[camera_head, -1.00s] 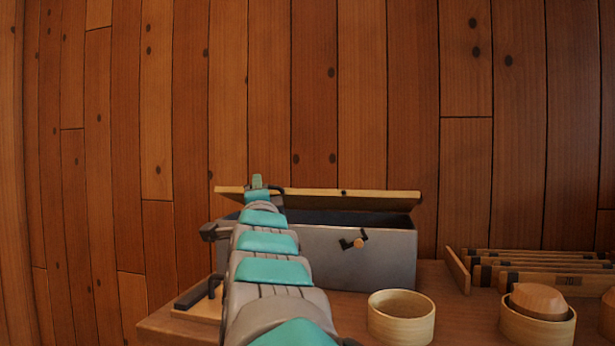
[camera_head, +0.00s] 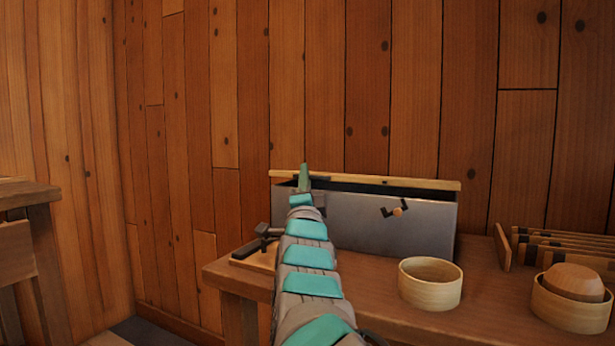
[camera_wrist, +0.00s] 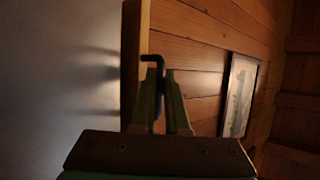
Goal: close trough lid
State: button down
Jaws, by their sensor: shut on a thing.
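The trough (camera_head: 355,222) is a grey box on the wooden table, with a dark latch (camera_head: 388,210) and a round wooden knob on its front. Its wooden lid (camera_head: 420,183) shows nearly edge-on above it, with a dark gap under it, so it stands partly open. My gripper (camera_head: 304,178) is at the lid's left part. In the wrist view, my gripper (camera_wrist: 160,78) is shut on a black hooked handle (camera_wrist: 152,59) beside the lid's wooden edge (camera_wrist: 136,40). The fingers hide the handle's lower part.
A round wooden bowl (camera_head: 430,284) stands in front of the trough. Another bowl (camera_head: 565,307) with a wooden piece in it and a slatted rack (camera_head: 565,250) are at the right. A dark-handled tool (camera_head: 262,243) lies left. Another table (camera_head: 25,195) stands at far left.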

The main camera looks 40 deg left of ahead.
jog(key=shift+w+f, duration=0.1)
jog(key=c, duration=0.9)
grip_release()
jog(key=v, duration=0.8)
jog(key=shift+b, duration=0.4)
